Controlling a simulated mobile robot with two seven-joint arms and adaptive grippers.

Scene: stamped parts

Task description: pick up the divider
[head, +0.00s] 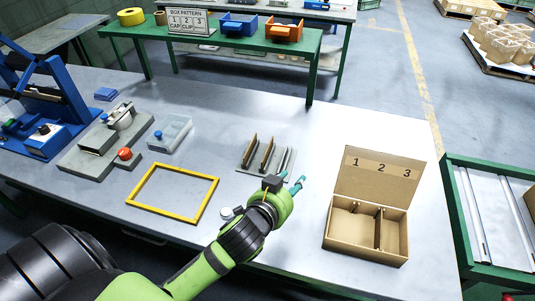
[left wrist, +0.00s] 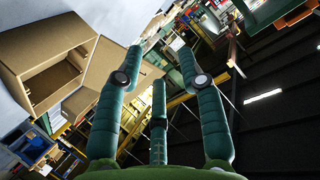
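Two brown cardboard dividers, the left one (head: 249,151) and the right one (head: 266,154), stand upright in a grey slotted rack (head: 246,170) in the middle of the table. An open cardboard box (head: 365,246) stands to the right, its raised lid marked 1 2 3; upright brown partitions show inside. My left gripper (head: 299,184) is in front of and right of the rack, between it and the box. Its teal fingers are spread and empty, apart from the dividers. The left wrist view shows the open fingers (left wrist: 160,65) and the box (left wrist: 45,68). My right gripper is not in view.
A yellow frame (head: 172,212) lies left of my left arm. A clear container (head: 170,133), grey fixtures with a red knob (head: 125,154) and a blue press (head: 45,140) stand further left. A green-framed conveyor (head: 480,220) is beyond the right table edge.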

